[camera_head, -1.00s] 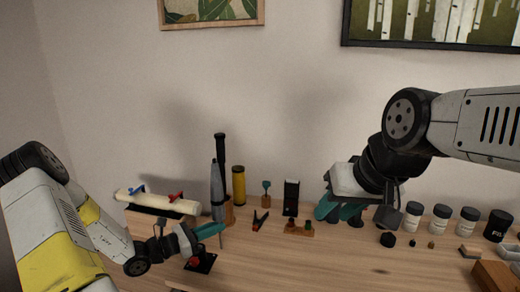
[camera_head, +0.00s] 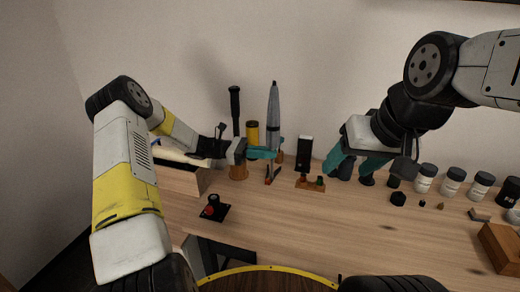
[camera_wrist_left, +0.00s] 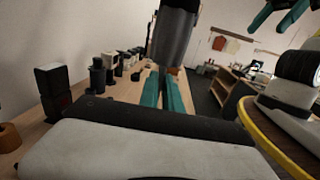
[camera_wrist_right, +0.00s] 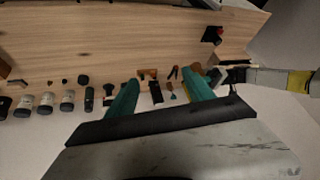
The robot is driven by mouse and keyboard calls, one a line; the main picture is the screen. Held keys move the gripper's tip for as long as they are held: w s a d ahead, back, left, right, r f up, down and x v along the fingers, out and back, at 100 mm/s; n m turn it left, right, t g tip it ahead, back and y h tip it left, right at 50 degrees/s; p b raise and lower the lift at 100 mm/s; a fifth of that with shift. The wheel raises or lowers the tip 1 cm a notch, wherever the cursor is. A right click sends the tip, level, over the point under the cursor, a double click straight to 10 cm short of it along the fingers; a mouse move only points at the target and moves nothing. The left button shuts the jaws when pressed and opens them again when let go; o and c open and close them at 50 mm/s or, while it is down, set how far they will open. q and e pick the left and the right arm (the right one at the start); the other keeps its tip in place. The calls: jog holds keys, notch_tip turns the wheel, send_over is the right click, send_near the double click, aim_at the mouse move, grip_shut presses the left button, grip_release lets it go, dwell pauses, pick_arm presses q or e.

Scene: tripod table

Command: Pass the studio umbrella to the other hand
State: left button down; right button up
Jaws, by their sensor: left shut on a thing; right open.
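The studio umbrella (camera_head: 273,112) is grey, folded and upright, above the tabletop right of the wooden holder. My left gripper (camera_head: 268,153) is shut on its lower part. In the left wrist view the umbrella (camera_wrist_left: 173,38) rises above the teal fingers (camera_wrist_left: 163,92), its top cut off by the frame. Its lower end is largely hidden by the fingers in the head view. My right gripper (camera_head: 356,168) is open and empty, to the right of the umbrella and apart from it. In the right wrist view its fingers (camera_wrist_right: 161,80) are spread with nothing between them.
A black pole (camera_head: 235,110) stands by the wooden holder (camera_head: 238,173), with a yellow cylinder (camera_head: 252,134) close by. Several white jars (camera_head: 452,180) line the right back. The table's front middle (camera_head: 330,225) is clear.

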jog(key=w+d+f+n+g+h, duration=0.45)
jog(key=f+n+h, duration=0.3)
jog(key=n, duration=0.35)
jog(key=n+t+h, duration=0.3)
jog(key=n+t, duration=1.2)
jog(key=n, duration=0.4)
send_near(273, 134)
jog(key=a+x, duration=0.1)
jog(key=x, duration=1.3)
jog(key=shift+w+r, duration=0.4)
jog(key=shift+w, duration=0.1)
jog(key=shift+g, duration=0.25)
jog(key=shift+c, duration=0.2)
